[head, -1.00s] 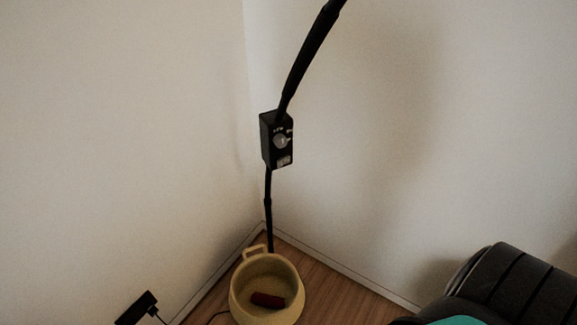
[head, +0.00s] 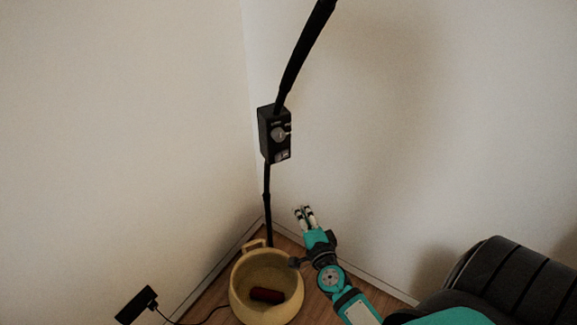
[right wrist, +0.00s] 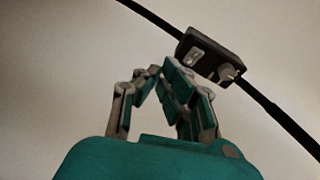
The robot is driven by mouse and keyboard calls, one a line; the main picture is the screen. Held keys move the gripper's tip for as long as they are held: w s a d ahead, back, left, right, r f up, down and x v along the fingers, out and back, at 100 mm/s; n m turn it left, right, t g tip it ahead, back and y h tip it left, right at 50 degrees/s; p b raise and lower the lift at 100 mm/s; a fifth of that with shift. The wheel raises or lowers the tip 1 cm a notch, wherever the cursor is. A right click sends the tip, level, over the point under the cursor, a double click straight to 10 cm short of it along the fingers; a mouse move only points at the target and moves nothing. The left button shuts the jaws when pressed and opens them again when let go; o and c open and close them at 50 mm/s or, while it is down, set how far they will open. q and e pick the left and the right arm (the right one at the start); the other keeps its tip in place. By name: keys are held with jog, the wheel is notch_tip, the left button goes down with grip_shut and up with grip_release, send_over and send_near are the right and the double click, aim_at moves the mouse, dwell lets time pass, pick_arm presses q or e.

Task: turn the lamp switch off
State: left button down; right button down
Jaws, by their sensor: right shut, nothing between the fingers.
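The lamp switch is a black box (head: 274,133) on the dark lamp pole (head: 304,55). It has a round grey knob (head: 279,134) and a small light rocker (head: 283,155) below it. In the right wrist view the box (right wrist: 211,56) shows ahead of my fingers, with the rocker (right wrist: 196,54) and knob (right wrist: 228,73) facing the camera. My right gripper (head: 304,211) is below and to the right of the box in the head view, apart from it. It is shut and empty, its fingertips (right wrist: 161,68) close together. My left gripper is out of view.
A black sofa (head: 510,285) is at lower right. A black box with a cable (head: 136,305) is at lower left. White walls meet behind the pole.

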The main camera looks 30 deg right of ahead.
notch_tip(320, 180, up, 6)
jog(key=d+m+h, duration=0.1)
jog(key=d+m, duration=0.1)
jog(key=shift+f+m+t, duration=0.2)
jog(key=shift+m+t, duration=0.2)
jog(key=shift+w+d, duration=0.15)
send_near(285, 156)
jog(key=w+d, duration=0.1)
jog(key=d, duration=0.2)
jog(key=w, duration=0.3)
jog(key=shift+w+a+f+p, duration=0.15)
jog(key=shift+w+a+p, duration=0.15)
jog(key=shift+p, duration=0.1)
jog(key=shift+w+a, duration=0.2)
jog(key=shift+w, duration=0.25)
jog(key=shift+a+h, duration=0.1)
jog(key=shift+h, duration=0.3)
